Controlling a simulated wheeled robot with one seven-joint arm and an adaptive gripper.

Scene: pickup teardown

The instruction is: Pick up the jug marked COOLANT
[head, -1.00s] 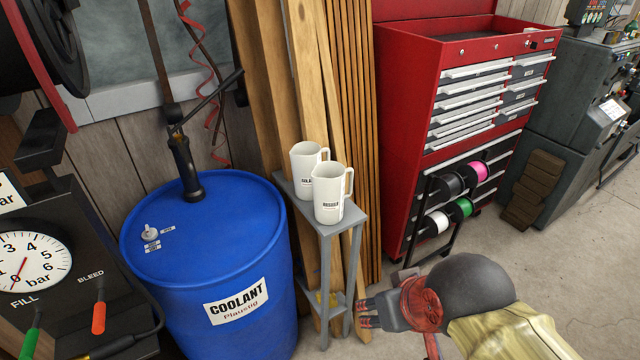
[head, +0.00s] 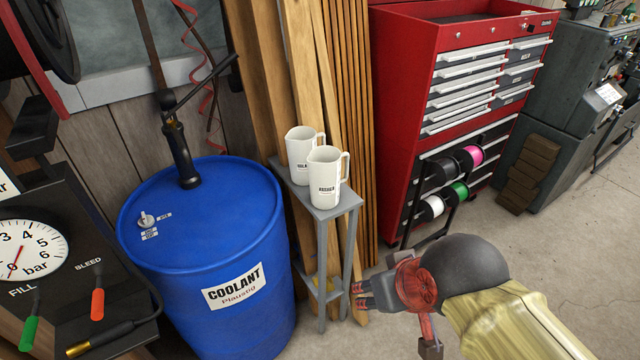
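Two white handled jugs stand upright on a narrow grey stand (head: 349,199). The rear jug (head: 301,147) is partly covered by the front jug (head: 324,181). Each has a small dark label; the rear label is partly hidden, and neither is clear enough to read surely. My gripper (head: 359,294) is low, in front of and below the jugs, near the stand's legs, pointing left. It touches neither jug and nothing shows in it. Its fingers are small and dark, so I cannot tell how far apart they are.
A blue drum (head: 200,262) labelled COOLANT, with a hand pump (head: 181,155), stands left of the stand. Wooden boards (head: 297,60) lean behind it. A red tool cabinet (head: 400,90) and a spool rack (head: 433,208) are to the right.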

